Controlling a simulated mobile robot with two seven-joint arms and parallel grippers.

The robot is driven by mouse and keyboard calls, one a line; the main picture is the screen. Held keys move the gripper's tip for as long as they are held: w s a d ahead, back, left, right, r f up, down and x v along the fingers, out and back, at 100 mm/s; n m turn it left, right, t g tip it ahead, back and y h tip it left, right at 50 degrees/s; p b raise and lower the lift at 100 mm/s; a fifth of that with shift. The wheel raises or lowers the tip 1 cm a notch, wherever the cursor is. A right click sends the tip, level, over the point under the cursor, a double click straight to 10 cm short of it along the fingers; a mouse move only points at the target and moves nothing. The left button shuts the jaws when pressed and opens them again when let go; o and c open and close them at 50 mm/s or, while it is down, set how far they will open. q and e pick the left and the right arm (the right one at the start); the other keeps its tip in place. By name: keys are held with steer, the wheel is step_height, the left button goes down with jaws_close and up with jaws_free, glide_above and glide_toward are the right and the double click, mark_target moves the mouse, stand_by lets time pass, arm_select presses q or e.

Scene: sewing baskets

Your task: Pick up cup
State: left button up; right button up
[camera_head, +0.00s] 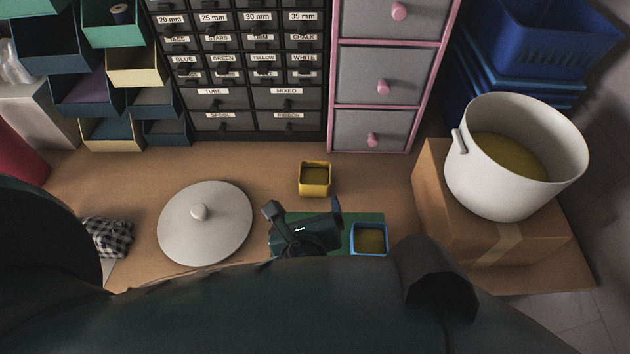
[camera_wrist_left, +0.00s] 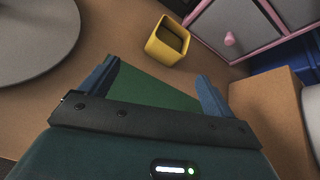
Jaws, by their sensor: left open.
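A small square yellow cup (camera_head: 315,190) stands upright on the brown table, just beyond the green mat (camera_head: 350,219). It also shows in the left wrist view (camera_wrist_left: 154,50), ahead of the fingers and apart from them. A small square blue-rimmed cup (camera_head: 369,251) stands on the right part of the mat; I cannot make it out in the wrist view. My left gripper (camera_head: 304,207) is open and empty, above the mat. Its two fingers (camera_wrist_left: 157,72) are spread, with the yellow cup beyond the gap. My right gripper is not in view.
A round grey lid (camera_head: 225,230) lies to the left. A white pot (camera_head: 470,188) stands on a cardboard box (camera_head: 435,210) to the right. Labelled drawers (camera_head: 225,135) and a pink-framed cabinet (camera_head: 375,100) close off the back. Table between lid and mat is clear.

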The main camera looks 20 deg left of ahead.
arm_select(q)
steer(key=m, duration=0.1)
steer(key=m+t, duration=0.1)
steer(key=w+m, duration=0.1)
steer(key=shift+d+r+m, duration=0.3)
steer(key=shift+d, duration=0.05)
steer(key=b, duration=0.1)
glide_toward(315, 166)
steer(key=shift+w+f+m+t, duration=0.3)
steer(key=shift+w+f, duration=0.2)
steer(key=shift+w, duration=0.15)
steer(key=x, duration=0.5)
steer(key=shift+a+f+b, duration=0.15)
steer(key=shift+b, duration=0.2)
steer(key=c, duration=1.1)
step_height(315, 166, up, 10)
steer(key=p, duration=0.2)
